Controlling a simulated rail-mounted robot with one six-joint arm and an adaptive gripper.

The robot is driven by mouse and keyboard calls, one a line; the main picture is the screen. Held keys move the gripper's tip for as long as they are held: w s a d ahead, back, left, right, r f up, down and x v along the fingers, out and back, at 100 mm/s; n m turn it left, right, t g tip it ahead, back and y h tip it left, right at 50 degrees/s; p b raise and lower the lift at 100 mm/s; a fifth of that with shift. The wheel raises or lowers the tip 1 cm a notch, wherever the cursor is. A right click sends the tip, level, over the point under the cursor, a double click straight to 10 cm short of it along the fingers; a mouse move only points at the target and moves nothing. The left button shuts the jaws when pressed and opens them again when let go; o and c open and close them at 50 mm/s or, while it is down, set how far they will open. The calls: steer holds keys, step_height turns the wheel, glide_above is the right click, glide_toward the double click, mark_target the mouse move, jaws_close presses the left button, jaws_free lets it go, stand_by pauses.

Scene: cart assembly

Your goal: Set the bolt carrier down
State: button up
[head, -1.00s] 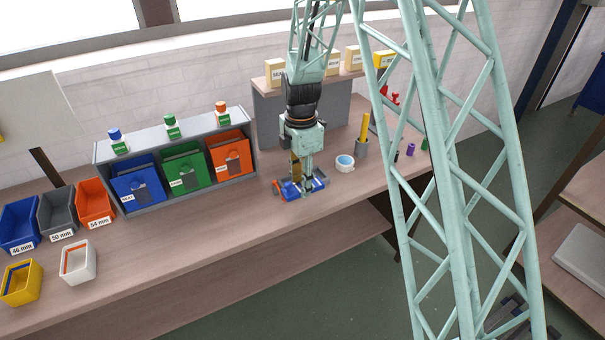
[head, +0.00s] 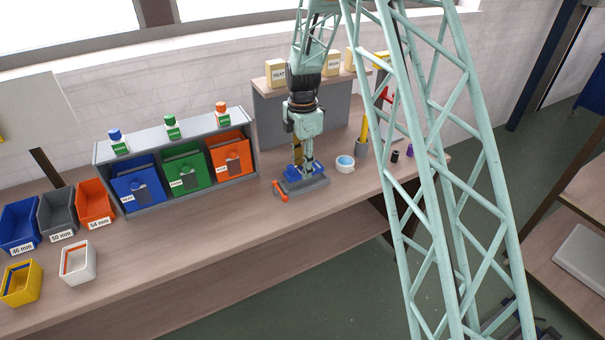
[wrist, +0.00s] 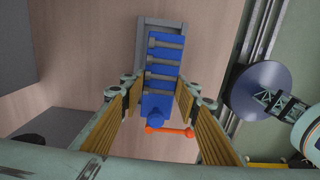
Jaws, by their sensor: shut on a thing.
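My gripper (head: 300,170) points down above the workbench, in front of the grey back shelf. In the wrist view its fingers (wrist: 158,92) stand on both sides of a blue block and are shut on it. I take this blue slotted piece to be the bolt carrier (wrist: 165,62); it also shows under the gripper in the head view (head: 293,173). It lies over a grey base (wrist: 146,28). An orange bar (wrist: 170,131) sticks out at its near end, left of the gripper in the head view (head: 280,191). Whether the carrier touches the base is unclear.
The rack with blue, green and orange bins (head: 183,172) is on the left. The bench front (head: 215,225) is clear.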

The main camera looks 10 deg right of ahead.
mark_target(303, 183)
steer(key=shift+w, duration=0.1)
steer(key=shift+w+d, duration=0.1)
steer(key=shift+w, duration=0.15)
steer(key=shift+w+f, duration=0.1)
steer(key=shift+f, duration=1.7)
steer(key=shift+s+f+b, duration=0.3)
steer(key=shift+f+b, duration=0.25)
steer(key=shift+f, duration=0.2)
steer(key=o, duration=1)
steer(key=shift+w+f, duration=0.1)
steer(key=shift+f, duration=0.1)
steer(key=shift+c, duration=0.2)
steer(key=shift+r, duration=0.1)
steer(key=shift+w+r, duration=0.1)
steer(key=shift+r, duration=0.15)
